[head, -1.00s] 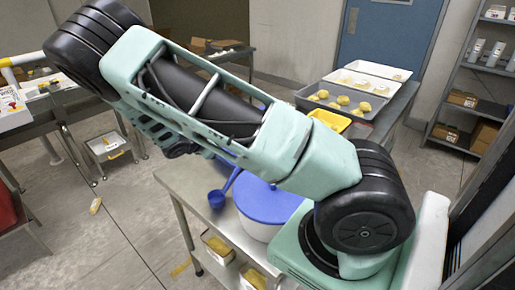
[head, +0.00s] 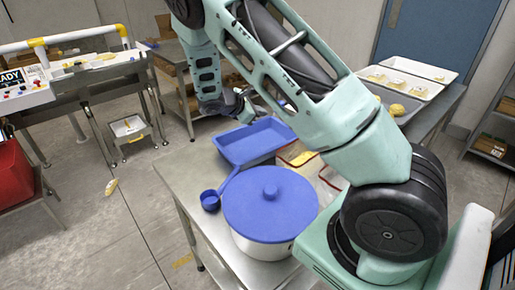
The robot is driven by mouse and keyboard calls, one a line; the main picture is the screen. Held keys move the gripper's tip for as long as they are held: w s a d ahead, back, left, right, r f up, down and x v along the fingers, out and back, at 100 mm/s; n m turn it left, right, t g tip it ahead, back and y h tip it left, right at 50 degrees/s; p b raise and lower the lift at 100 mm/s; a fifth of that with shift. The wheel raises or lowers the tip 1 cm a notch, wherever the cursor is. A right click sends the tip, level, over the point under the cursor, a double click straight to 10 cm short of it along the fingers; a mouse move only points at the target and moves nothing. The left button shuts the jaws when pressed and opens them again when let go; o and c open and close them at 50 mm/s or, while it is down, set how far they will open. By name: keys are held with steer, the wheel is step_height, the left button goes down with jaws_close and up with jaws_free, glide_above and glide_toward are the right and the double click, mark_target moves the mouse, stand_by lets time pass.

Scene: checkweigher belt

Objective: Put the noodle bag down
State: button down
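My gripper (head: 244,106) is above the far edge of a blue tray (head: 234,163) on the steel table. It is small and partly merged with the arm in this view, so I cannot tell whether its fingers are open or shut. No noodle bag is clearly visible in it. The blue tray looks empty where it shows. A small pale yellow packet (head: 112,187) lies on the floor at the left; I cannot tell if it is a noodle bag.
A pot with a blue lid (head: 270,203) and a blue ladle (head: 211,200) stand at the tray's near side. Clear bins (head: 298,155) sit to its right. A checkweigher belt (head: 95,75) is at the left, and white trays (head: 400,83) are at the back right.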

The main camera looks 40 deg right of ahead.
stand_by(0.3)
steer(key=s+a+r+m+y, duration=0.1)
steer(key=s+a+r+y, duration=0.1)
steer(key=s+a, duration=0.4)
steer(key=s+a+r+m+y, duration=0.1)
steer(key=s+a+y, duration=0.4)
steer(key=a, duration=1.2)
steer(key=s+a+r+m+y, duration=0.2)
steer(key=s+a+r+y, duration=0.1)
steer(key=s+a, duration=0.6)
steer(key=a, duration=0.2)
steer(key=shift+a+t, duration=0.3)
steer(key=c, duration=1.9)
jaws_free()
steer(key=s+a, duration=0.1)
steer(key=s, duration=0.2)
steer(key=s+a+r+y, duration=0.1)
steer(key=s+a, duration=0.1)
steer(key=s, duration=0.1)
steer(key=s+a+r+y, duration=0.1)
steer(key=s+a, duration=0.1)
steer(key=s, duration=0.2)
steer(key=shift+r+m, duration=0.15)
steer(key=shift+m, duration=0.25)
steer(key=o, duration=0.5)
steer(key=shift+s+a, duration=0.1)
steer(key=shift+s, duration=0.1)
steer(key=shift+a, duration=0.1)
